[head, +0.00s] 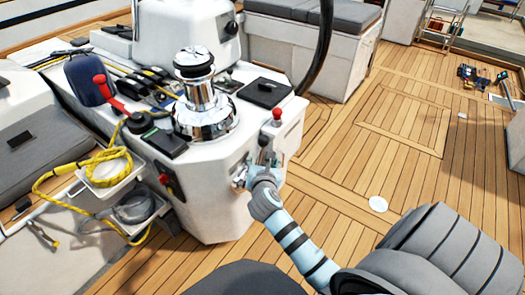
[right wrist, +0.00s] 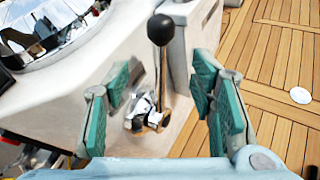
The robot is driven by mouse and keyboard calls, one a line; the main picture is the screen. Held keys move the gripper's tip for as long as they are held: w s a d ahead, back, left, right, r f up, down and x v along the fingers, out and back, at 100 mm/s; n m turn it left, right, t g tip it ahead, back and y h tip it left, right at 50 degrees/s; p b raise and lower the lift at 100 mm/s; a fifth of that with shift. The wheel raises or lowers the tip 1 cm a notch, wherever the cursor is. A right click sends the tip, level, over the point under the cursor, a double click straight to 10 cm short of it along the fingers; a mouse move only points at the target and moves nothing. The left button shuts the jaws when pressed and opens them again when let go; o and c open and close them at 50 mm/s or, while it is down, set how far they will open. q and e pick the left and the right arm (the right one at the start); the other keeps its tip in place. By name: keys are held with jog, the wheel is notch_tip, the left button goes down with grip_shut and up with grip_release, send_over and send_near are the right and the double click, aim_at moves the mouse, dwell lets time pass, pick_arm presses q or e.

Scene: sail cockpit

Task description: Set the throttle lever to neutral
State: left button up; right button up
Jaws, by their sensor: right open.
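The throttle lever (right wrist: 162,75) has a black ball knob (right wrist: 161,29) on a metal shaft and a shiny chrome base (right wrist: 143,113). In the right wrist view it stands roughly upright from the side of the white console. My right gripper (right wrist: 160,92) is open, with its green finger pads on either side of the lever and visible gaps to it. In the head view my right gripper (head: 254,176) is at the console's right side, where it partly hides the lever and its base. My left gripper is not in view.
The white console (head: 225,205) carries a chrome winch (head: 203,115). A red-topped knob (head: 277,115) stands on the console above my right gripper. A yellow rope (head: 65,175) hangs at the left. The teak deck (head: 365,160) to the right is mostly clear.

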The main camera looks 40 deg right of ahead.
aim_at(262, 149)
jog(key=b+x, duration=0.1)
jog(key=x, duration=0.2)
jog(key=b+x, duration=0.1)
jog(key=x, duration=0.2)
jog(key=b+x, duration=0.1)
jog(key=x, duration=0.2)
jog(key=shift+f+b, duration=0.3)
jog(key=shift+b, duration=0.05)
jog(key=shift+w+d, duration=0.35)
jog(key=shift+w, duration=0.15)
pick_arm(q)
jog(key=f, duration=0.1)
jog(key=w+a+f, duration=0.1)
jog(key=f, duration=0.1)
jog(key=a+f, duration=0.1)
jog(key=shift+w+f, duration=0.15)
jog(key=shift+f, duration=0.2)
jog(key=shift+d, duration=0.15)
pick_arm(e)
grip_shut()
